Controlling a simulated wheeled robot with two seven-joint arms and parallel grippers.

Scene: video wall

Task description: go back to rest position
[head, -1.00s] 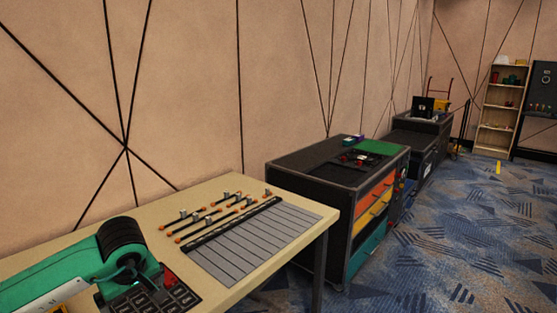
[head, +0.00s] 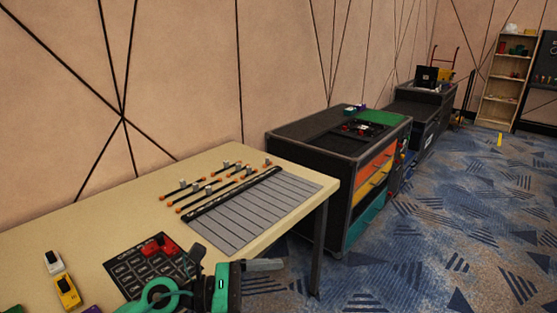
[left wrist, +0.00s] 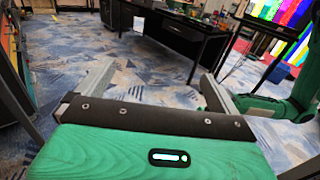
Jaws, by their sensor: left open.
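My left gripper (head: 264,266) is low in the head view, beside the front edge of the beige table (head: 100,222). One finger shows there, pointing right; its green body and a green arm link overlap the table's front. In the left wrist view the left gripper (left wrist: 156,76) is open, with its two grey fingers wide apart and nothing between them. Blue patterned carpet lies beyond the fingers. My right gripper does not show clearly; green arm parts stand at the right edge of the left wrist view.
On the table lie a black key-marked tray (head: 150,268) with a red piece, a grey slatted panel (head: 255,212), several orange-tipped rods and a yellow tool (head: 67,290). A black cabinet (head: 310,160) stands beyond. A black desk (left wrist: 175,35) stands across open carpet (head: 460,230).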

